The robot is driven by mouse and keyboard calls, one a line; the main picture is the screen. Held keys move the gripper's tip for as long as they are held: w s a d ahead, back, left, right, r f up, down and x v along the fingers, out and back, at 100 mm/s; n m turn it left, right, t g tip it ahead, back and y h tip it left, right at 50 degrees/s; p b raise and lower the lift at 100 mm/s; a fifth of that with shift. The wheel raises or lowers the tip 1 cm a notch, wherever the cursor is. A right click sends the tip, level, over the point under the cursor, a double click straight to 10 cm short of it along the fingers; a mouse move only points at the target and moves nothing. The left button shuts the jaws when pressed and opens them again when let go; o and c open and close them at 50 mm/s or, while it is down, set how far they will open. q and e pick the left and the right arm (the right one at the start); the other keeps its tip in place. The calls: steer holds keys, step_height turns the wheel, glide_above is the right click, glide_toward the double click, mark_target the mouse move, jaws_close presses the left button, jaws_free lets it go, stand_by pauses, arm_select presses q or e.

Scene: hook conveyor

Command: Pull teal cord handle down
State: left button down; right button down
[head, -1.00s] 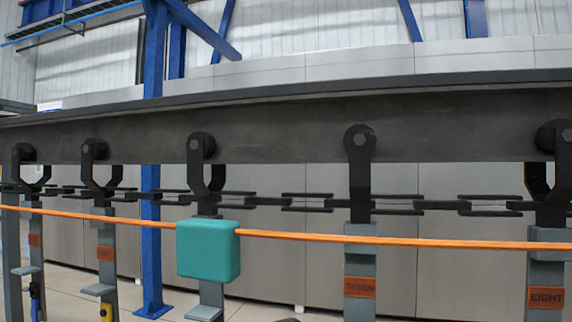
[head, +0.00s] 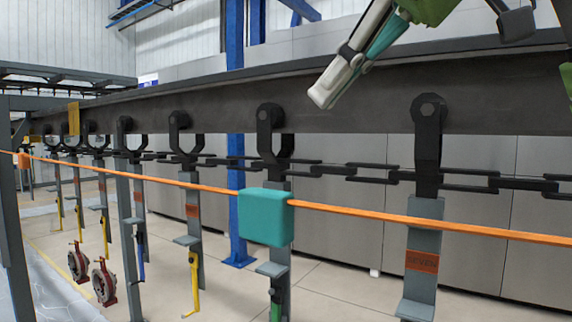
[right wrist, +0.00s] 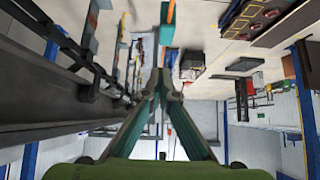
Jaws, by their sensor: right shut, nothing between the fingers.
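The teal handle (head: 266,217) is a rounded block on a taut orange cord (head: 400,220) that runs across the front of the hook conveyor. In the right wrist view a teal block (right wrist: 166,34) with an orange strip shows beyond the fingertips. My right gripper (head: 322,98) comes in from the upper right in the head view. Its fingers are shut and empty, and it appears above and to the right of the handle, apart from it. The right wrist view shows its fingers meeting at the tips (right wrist: 161,76). My left gripper is not in view.
A dark conveyor beam (head: 350,105) runs behind the cord, with a chain (head: 340,171) and several hanging grey hook carriers (head: 421,255) below it. A blue post (head: 236,180) stands behind.

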steer(key=s+r, duration=0.1)
steer(key=s, duration=0.1)
steer(key=p, duration=0.1)
glide_toward(259, 190)
steer(key=w+a, duration=0.2)
steer(key=shift+w+a+r, duration=0.1)
steer(key=shift+a+r, duration=0.2)
steer(key=f, duration=0.3)
steer(key=shift+w+a+f+p, duration=0.1)
steer(key=shift+w+a+p, duration=0.1)
steer(key=shift+a+p, duration=0.15)
steer(key=shift+d+f, duration=0.15)
steer(key=shift+f, duration=0.55)
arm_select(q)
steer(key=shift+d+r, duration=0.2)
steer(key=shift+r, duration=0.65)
